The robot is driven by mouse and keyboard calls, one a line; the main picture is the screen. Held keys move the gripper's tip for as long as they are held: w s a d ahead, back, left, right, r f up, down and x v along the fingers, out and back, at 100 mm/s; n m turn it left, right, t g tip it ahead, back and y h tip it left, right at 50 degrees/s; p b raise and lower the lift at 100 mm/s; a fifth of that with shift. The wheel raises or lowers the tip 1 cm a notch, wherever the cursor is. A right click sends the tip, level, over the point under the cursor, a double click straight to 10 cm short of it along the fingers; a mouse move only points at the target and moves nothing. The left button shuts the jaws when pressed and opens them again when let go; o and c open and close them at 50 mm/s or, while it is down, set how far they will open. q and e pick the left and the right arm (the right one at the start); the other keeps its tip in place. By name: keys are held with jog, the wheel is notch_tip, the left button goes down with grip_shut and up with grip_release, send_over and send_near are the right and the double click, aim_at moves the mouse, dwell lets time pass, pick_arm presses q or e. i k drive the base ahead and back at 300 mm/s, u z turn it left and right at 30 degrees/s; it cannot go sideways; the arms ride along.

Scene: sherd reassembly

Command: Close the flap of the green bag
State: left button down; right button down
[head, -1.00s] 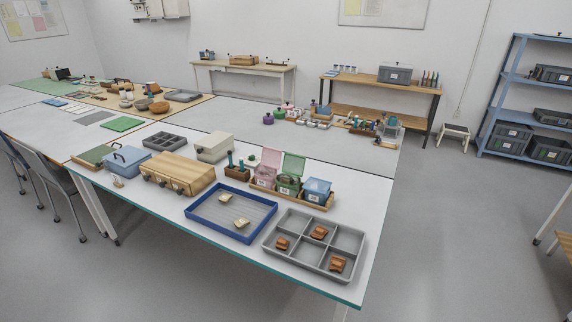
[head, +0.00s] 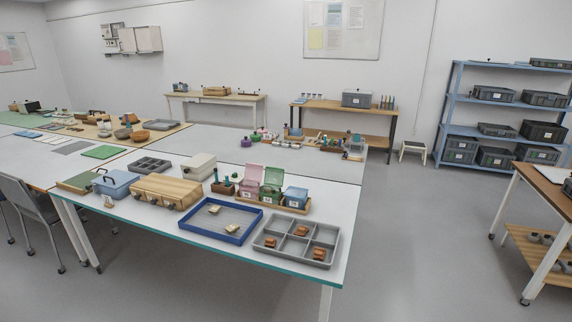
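The green bag (head: 271,193) stands in a wooden tray on the near table, between a pink bag (head: 250,188) and a blue bag (head: 295,197). Its translucent green flap (head: 273,175) stands up, open, at the back. The pink bag's flap is also up. The blue bag looks closed on top. Neither of my grippers is in view.
On the near table (head: 335,262), a blue tray (head: 258,214) holds two pale sherds, and a grey divided tray (head: 330,240) holds brown sherds. A wooden case (head: 160,190) lies to the left. Open floor (head: 420,260) lies to the right.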

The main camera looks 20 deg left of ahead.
aim_at(273, 176)
jog(key=z, duration=0.8)
jog(key=i, duration=1.15)
jog(key=z, duration=0.55)
jog(key=i, duration=1.15)
jog(key=u, duration=0.9)
jog(key=i, duration=0.8)
jog(key=u, duration=0.9)
